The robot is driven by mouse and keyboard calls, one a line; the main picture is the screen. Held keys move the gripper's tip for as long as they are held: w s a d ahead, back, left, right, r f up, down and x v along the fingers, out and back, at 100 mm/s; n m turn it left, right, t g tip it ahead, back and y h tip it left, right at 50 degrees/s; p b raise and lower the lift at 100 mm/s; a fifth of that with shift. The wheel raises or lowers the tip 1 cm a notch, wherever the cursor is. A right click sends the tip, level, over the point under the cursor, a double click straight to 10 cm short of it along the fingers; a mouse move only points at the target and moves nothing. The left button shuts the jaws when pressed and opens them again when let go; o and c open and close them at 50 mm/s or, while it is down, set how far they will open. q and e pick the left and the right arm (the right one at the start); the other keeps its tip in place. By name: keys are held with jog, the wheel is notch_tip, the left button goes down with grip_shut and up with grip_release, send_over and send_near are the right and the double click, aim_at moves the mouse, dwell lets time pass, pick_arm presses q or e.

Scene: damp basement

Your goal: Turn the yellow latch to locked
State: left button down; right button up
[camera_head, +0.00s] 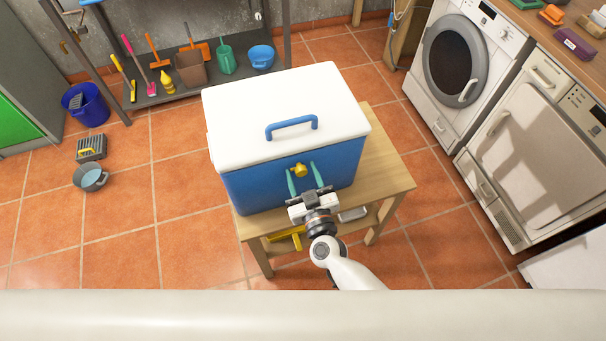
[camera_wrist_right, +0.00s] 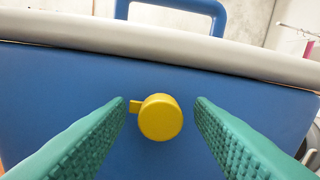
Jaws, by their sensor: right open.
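The yellow latch (camera_head: 299,170) is on the front face of a blue cooler box (camera_head: 255,187) with a white lid (camera_head: 240,110). In the right wrist view the latch (camera_wrist_right: 160,117) is a round knob with a short tab pointing left. My right gripper (camera_head: 302,178) is open, with its green fingers to the left and right of the latch. In the right wrist view a gap shows between the knob and each finger of the gripper (camera_wrist_right: 160,112). The lid is down on the box. My left gripper is not in view.
The cooler stands on a small wooden table (camera_head: 385,180). A blue handle (camera_head: 291,127) rises from the lid. A washing machine (camera_head: 465,65) and a dryer (camera_head: 535,135) stand to the right. Buckets lie on the tiled floor at left, where there is free room.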

jog(key=c, duration=1)
jog(key=shift+m, duration=0.5)
jog(key=m, duration=0.7)
jog(key=m+b, duration=0.1)
jog(key=m, duration=0.3)
jog(key=shift+f+m, duration=0.1)
jog(key=shift+m, duration=0.3)
jog(key=m+b, duration=0.1)
jog(key=m, duration=0.3)
jog(key=shift+d+m, duration=0.1)
jog(key=shift+m, duration=0.3)
jog(key=o, duration=1)
